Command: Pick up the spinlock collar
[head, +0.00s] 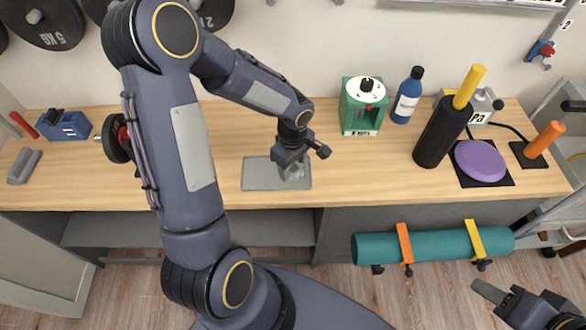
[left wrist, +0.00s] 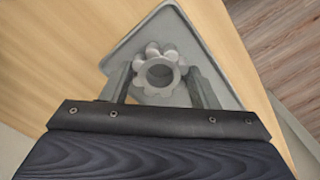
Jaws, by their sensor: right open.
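The spinlock collar (left wrist: 160,75) is a grey, lobed ring with a round hole, seen in the left wrist view over a grey tray (left wrist: 192,42). In the head view the collar (head: 294,172) shows partly under my left gripper (head: 291,170), and the tray (head: 258,176) lies on the wooden bench. In the left wrist view the fingers of my left gripper (left wrist: 162,88) are against opposite sides of the collar. Whether the collar rests on the tray or is just above it is hard to tell. My right gripper (head: 500,298) is open and empty at the lower right, away from the bench.
A green box with a dial (head: 363,106), a blue bottle (head: 407,97), a black cylinder (head: 440,135) and a purple disc (head: 480,161) stand to the right. A blue tool (head: 67,125) is at the left. A teal roll (head: 430,245) hangs at the bench front.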

